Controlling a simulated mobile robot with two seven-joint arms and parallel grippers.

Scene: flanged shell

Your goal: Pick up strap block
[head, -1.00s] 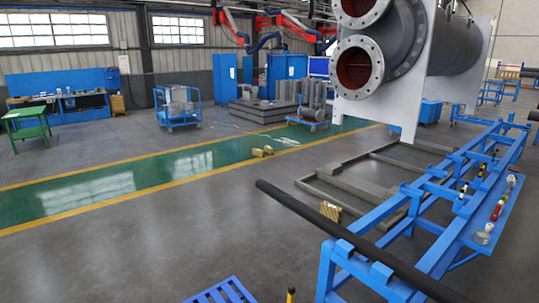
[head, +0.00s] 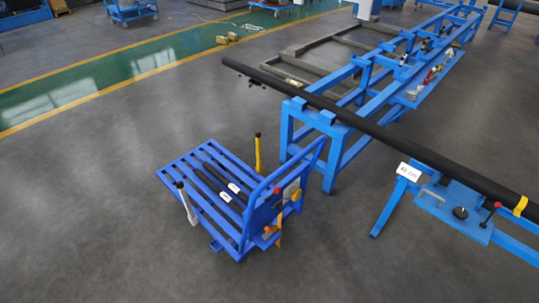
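I cannot tell for sure which thing is the strap block. Small tan-yellow blocks (head: 228,38) lie on the floor near the yellow line at the top. Another small yellowish piece (head: 297,81) shows just behind the long dark pipe, partly hidden by it. A yellow band (head: 520,206) sits on the pipe at the far right. Neither of my grippers shows in the head view.
A blue slatted cart (head: 208,215) carries dark bars with white labels. Its handle frame holds coloured knobs. The long black pipe (head: 390,132) rests on blue stands (head: 330,125), with a white "43 cm" tag (head: 409,172). Grey floor (head: 90,170) is free at left.

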